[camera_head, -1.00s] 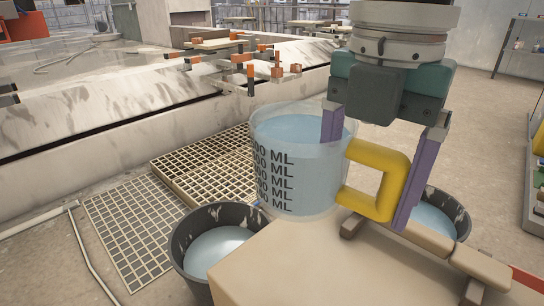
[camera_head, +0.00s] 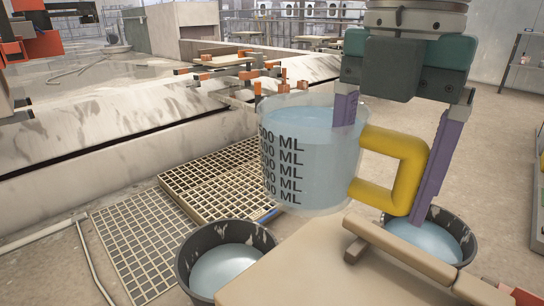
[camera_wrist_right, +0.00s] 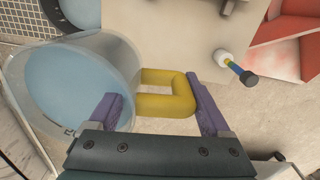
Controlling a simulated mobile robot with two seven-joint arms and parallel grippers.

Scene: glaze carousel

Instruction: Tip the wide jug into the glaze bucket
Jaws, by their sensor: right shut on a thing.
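The wide jug (camera_head: 312,165) is clear, with ML marks, a yellow handle (camera_head: 412,165) and pale blue liquid inside. It is nearly upright in the air by the beige table's back edge. My right gripper (camera_head: 388,155) is shut on the handle; its purple fingers lie on either side of it, also in the right wrist view (camera_wrist_right: 158,112). A dark bucket (camera_head: 190,268) with pale blue liquid stands below and left of the jug. A similar bucket (camera_head: 462,238) stands behind the table at right, partly hidden. Which one is the glaze bucket I cannot tell. My left gripper is not in view.
The beige table (camera_head: 300,275) fills the front. A metal grating (camera_head: 215,180) lies on the floor behind the left bucket. A long pale trough wall (camera_head: 110,160) runs across the left. In the right wrist view, a small tool (camera_wrist_right: 236,68) lies near red trays (camera_wrist_right: 292,45).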

